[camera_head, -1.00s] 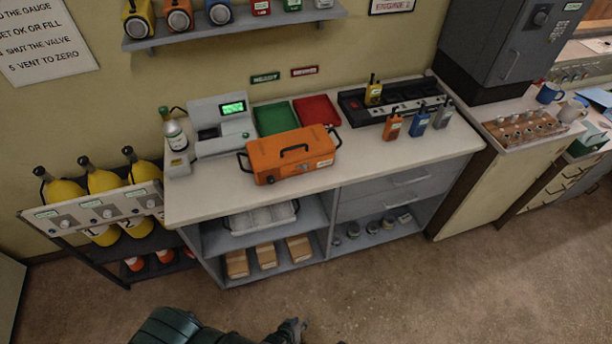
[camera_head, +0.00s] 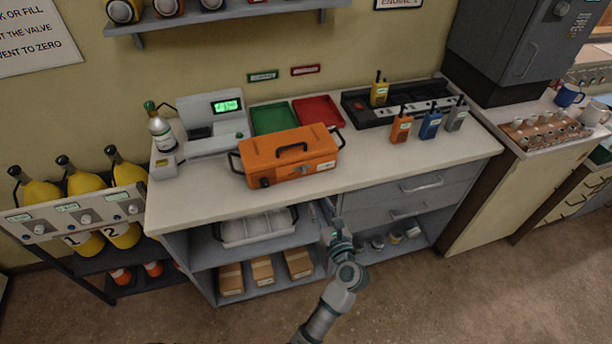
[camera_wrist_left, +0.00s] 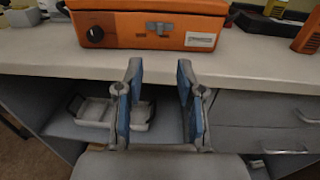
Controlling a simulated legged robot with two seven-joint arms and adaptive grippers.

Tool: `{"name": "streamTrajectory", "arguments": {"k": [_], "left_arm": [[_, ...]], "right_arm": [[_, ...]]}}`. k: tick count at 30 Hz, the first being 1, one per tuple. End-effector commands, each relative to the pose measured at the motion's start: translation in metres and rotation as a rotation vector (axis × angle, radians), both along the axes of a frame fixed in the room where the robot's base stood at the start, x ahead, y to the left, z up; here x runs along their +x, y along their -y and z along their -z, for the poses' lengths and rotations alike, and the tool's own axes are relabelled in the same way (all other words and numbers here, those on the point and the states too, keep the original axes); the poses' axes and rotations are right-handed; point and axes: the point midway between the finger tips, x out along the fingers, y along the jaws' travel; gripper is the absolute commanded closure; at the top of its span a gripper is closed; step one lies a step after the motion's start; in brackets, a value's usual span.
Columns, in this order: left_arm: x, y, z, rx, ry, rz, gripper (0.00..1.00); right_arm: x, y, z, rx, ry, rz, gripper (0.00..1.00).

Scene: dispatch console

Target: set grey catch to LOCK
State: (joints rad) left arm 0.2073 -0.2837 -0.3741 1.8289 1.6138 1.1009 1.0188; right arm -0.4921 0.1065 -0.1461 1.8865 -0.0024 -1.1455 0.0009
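The orange case (camera_head: 285,158) with a black handle stands on the worktop. In the left wrist view its front face (camera_wrist_left: 120,30) shows a black knob (camera_wrist_left: 95,35) at left, a small grey catch (camera_wrist_left: 159,27) in the middle and a white label at right. The catch's setting is too small to read. In the head view I cannot make out the catch clearly. My left gripper (camera_head: 338,232) is in front of the worktop, near the case. In the left wrist view its blue-padded fingers (camera_wrist_left: 159,68) are apart with nothing between them, below the catch. My right gripper is not in view.
The worktop edge (camera_wrist_left: 230,62) lies between my left gripper and the case. A printer-like device (camera_head: 213,125) and a bottle (camera_head: 160,130) stand left of the case. Green and red trays lie behind. Several handheld radios (camera_head: 430,123) stand to the right. Clear worktop lies right of the case.

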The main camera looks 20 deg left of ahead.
Motion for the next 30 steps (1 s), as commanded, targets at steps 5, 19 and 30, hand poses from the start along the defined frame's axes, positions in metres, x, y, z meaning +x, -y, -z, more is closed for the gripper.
{"name": "streamTrajectory", "arguments": {"k": [5, 19, 30], "left_arm": [[0.034, -0.030, -0.002, 0.007, 0.000, -0.002, 0.62], [0.097, -0.085, 0.000, 0.007, -0.001, -0.001, 0.62], [0.101, -0.089, 0.000, 0.005, -0.002, 0.000, 0.62]], "right_arm": [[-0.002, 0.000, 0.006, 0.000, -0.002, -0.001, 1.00], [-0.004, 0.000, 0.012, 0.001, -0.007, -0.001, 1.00], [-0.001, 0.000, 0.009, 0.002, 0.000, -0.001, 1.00]]}}
